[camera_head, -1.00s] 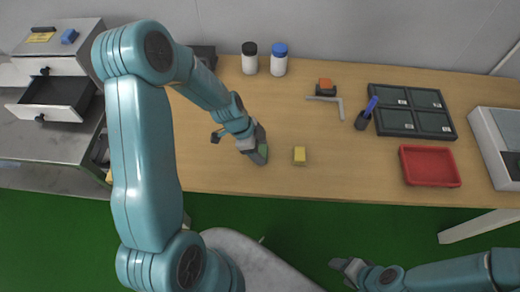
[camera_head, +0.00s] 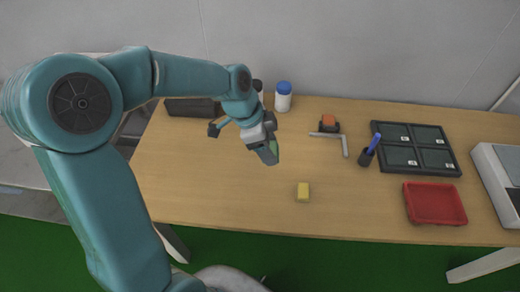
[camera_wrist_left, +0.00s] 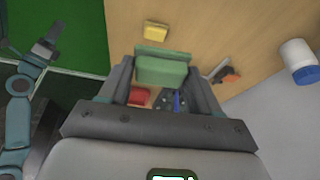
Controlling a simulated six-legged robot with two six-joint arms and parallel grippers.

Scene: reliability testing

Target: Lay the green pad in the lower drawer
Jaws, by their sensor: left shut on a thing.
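My left gripper (camera_head: 268,152) is shut on the green pad (camera_head: 274,146) and holds it over the table, behind and left of the yellow block. In the left wrist view the pad (camera_wrist_left: 162,70) shows between the two fingers (camera_wrist_left: 160,88). The drawers seen earlier at the far left are mostly hidden behind my left arm, so I cannot tell how the lower one stands now. My right gripper (camera_wrist_left: 48,42) shows small in the left wrist view; its jaws are too small to read. It is out of the head view.
On the table are a yellow block (camera_head: 303,192), a red tray (camera_head: 436,221), a dark divided tray (camera_head: 400,156), a pen cup (camera_head: 365,157), a metal angle piece (camera_head: 344,146) and a blue-capped bottle (camera_head: 284,98). The table's middle left is clear.

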